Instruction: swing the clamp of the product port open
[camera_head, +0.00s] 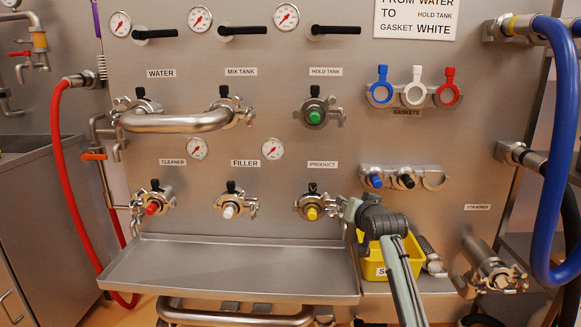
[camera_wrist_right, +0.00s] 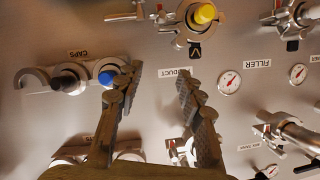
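The product port, with a yellow cap (camera_head: 312,213), sits on the panel below the PRODUCT label (camera_head: 322,165). A metal clamp (camera_head: 300,206) is around the port. Its right side is close to my right gripper (camera_head: 347,208) and partly hard to make out. In the right wrist view, turned upside down, the yellow cap (camera_wrist_right: 204,13) and the clamp's fastener (camera_wrist_right: 162,17) are at the top. My right gripper (camera_wrist_right: 160,68) is open and empty there, its two fingers apart, short of the clamp. My left gripper is not in view.
A yellow bin (camera_head: 374,268) stands below my right arm. The steel tray (camera_head: 230,268) juts out under the ports. The filler port (camera_head: 229,211) is to the left. Caps (camera_head: 375,181) hang in a holder at the upper right.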

